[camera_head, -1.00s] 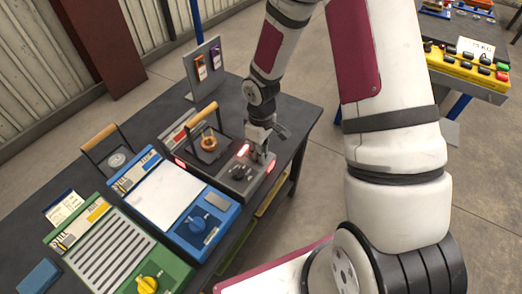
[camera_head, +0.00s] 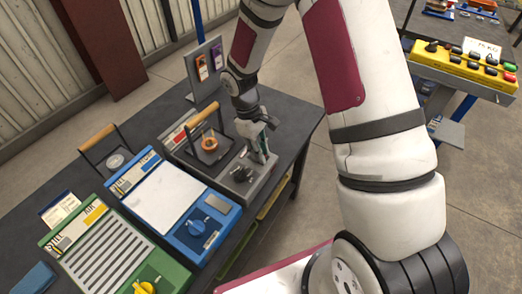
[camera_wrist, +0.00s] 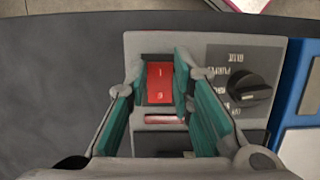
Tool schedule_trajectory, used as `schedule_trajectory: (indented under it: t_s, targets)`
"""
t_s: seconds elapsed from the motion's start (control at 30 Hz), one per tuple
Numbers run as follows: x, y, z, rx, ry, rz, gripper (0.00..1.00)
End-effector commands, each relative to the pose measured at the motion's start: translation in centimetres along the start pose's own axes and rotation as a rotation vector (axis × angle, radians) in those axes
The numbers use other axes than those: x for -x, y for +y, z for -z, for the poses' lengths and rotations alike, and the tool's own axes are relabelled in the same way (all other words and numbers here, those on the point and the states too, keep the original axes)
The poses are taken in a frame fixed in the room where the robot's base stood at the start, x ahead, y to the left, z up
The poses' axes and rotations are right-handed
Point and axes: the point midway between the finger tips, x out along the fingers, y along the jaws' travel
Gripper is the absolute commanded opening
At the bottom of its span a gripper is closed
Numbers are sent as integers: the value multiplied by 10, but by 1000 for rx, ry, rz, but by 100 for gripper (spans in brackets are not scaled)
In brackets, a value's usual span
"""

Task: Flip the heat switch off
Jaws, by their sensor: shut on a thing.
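The heat switch (camera_wrist: 160,84) is a red rocker marked I and O, set in the grey panel (camera_wrist: 210,52) of the furnace unit. In the head view my gripper (camera_head: 265,156) is down at the right end of the grey unit (camera_head: 222,187) and hides the switch. A pale red strip (camera_wrist: 165,119) lies below the switch and looks unlit.
A black selector knob (camera_wrist: 249,88) sits close to the right of my fingers. A copper-coloured ring (camera_head: 209,143) and a wooden handle (camera_head: 201,117) are on the same unit. A blue unit (camera_head: 213,208) and a green unit (camera_head: 60,243) stand to the left. Dark table is free beyond the unit.

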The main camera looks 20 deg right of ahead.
Motion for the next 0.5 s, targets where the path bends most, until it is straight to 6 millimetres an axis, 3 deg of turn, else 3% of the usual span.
schedule_trajectory:
  t_s: [0.03,0.1,0.13,0.5]
  targets:
    - [0,0,0,-1,0,-1,24]
    - [0,0,0,-1,0,-1,40]
    - [0,0,0,-1,0,0,42]
    - [5,0,0,-1,2,-1,42]
